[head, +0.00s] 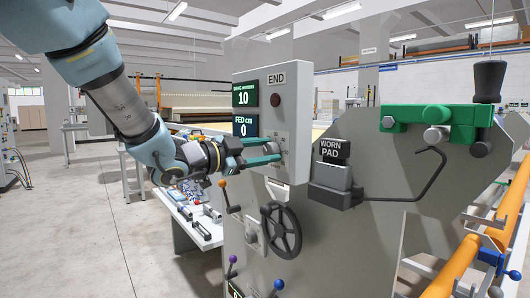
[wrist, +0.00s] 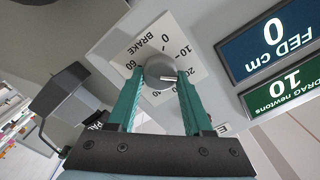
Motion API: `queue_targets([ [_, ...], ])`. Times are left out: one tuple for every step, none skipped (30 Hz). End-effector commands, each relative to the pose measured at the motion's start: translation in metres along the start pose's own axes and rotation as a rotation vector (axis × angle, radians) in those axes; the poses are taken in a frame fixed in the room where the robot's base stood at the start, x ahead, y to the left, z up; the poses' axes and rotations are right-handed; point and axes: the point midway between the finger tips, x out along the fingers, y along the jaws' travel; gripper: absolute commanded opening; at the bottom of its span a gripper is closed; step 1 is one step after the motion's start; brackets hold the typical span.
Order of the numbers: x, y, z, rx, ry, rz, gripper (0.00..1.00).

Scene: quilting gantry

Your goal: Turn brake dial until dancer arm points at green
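The brake dial (wrist: 159,70) is a grey round knob with a white pointer line on a white scale plate marked BRAKE in the wrist view. The line points to the picture's right, roughly toward the 20. My gripper (wrist: 161,80) has one green finger on each side of the knob, seemingly touching it. In the head view my gripper (head: 272,151) reaches the front of the grey panel (head: 298,115), and its fingers largely hide the dial. I cannot clearly identify the dancer arm or its green mark.
The drag display (head: 244,93) reads 10 and the fed display (head: 245,125) reads 0. A block labelled WORN PAD (head: 333,151), a bent black rod (head: 421,185), a green clamp (head: 455,118) and a black handwheel (head: 283,229) sit close by on the machine.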

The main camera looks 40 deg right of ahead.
Motion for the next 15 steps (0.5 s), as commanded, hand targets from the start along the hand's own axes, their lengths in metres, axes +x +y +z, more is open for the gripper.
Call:
queue_targets([
  [-0.0002,0.0005,0.0006,-0.001,-0.001,0.001,0.55],
  [-0.0002,0.0005,0.0005,-0.001,-0.001,0.001,0.58],
  [-0.0002,0.0005,0.0005,-0.001,-0.001,0.001,0.63],
  [-0.0002,0.0004,0.0005,-0.001,-0.001,0.001,0.66],
  [-0.0001,0.0004,0.0005,-0.001,-0.001,0.001,0.70],
  [-0.0001,0.0003,0.0004,-0.001,-0.001,0.001,0.74],
  [-0.0001,0.0003,0.0004,-0.001,-0.001,0.001,0.78],
  [-0.0001,0.0003,0.0003,-0.001,-0.001,0.001,0.81],
  [-0.0001,0.0002,0.0003,-0.001,-0.001,0.000,0.81],
  [-0.0001,0.0002,0.0003,-0.001,-0.001,0.000,0.81],
  [0.0000,0.0002,0.0003,-0.001,0.000,0.000,0.81],
  [0.0000,0.0002,0.0003,-0.001,0.000,0.000,0.81],
  [0.0000,0.0002,0.0002,-0.001,0.000,0.000,0.81],
  [0.0000,0.0002,0.0002,-0.001,0.000,0.000,0.81],
  [-0.0005,0.0001,0.0003,-0.001,0.000,0.000,0.81],
])
